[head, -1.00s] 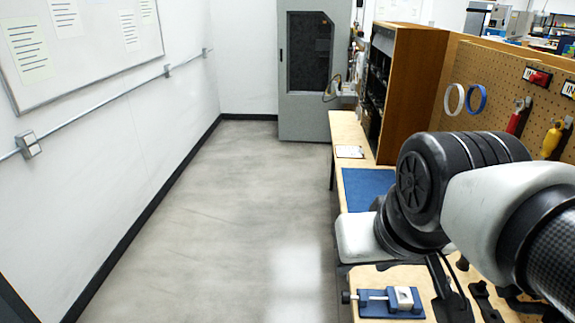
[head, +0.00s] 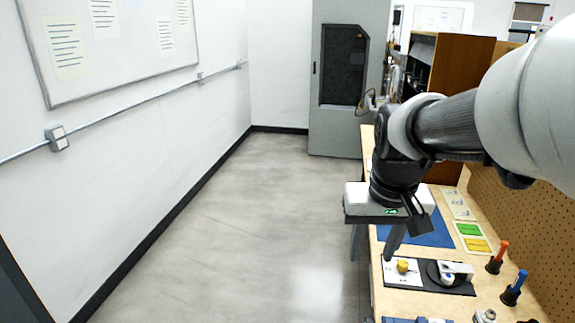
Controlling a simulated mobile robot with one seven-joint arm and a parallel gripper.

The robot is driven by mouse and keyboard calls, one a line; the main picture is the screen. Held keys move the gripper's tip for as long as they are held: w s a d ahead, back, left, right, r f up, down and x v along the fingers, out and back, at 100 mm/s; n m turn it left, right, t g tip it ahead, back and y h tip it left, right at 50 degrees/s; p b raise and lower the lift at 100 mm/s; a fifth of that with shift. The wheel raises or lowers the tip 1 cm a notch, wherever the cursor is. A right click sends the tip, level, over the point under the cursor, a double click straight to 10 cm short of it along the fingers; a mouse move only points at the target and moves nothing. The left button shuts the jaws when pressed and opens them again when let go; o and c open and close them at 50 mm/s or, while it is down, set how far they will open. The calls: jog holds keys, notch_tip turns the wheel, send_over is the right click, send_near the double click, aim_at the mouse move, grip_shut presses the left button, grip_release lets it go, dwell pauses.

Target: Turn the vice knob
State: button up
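Only a sliver of what looks like the vice (head: 400,320) shows at the bottom edge of the head view, a blue base with a pale block on it. Its knob is out of the picture. My gripper (head: 396,240) hangs over the left part of the bench, near the blue mat and beyond the vice. A grey finger points down from its white body. I see nothing held, but the fingers overlap and their gap does not show.
A board with a yellow knob (head: 403,266) and a black panel with a round dial (head: 447,272) lie below my gripper. An orange-topped tool (head: 497,257) and a blue-topped tool (head: 515,288) stand at the right by the pegboard (head: 515,230). The floor at left is clear.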

aim_at(371, 321)
jog(key=w+d+f+m+g+b, duration=0.1)
jog(key=w+d+f+b, duration=0.2)
jog(key=f, duration=0.5)
jog(key=w+d+f+m+g+b, duration=0.15)
jog(key=w+d+f, duration=0.25)
jog(key=f, duration=0.4)
jog(key=shift+n, duration=0.45)
notch_tip(371, 321, down, 17)
jog(key=b, duration=0.3)
jog(key=shift+s+b, duration=0.15)
jog(key=shift+b, duration=0.25)
jog(key=shift+c, duration=0.2)
jog(key=shift+d, duration=0.1)
grip_shut()
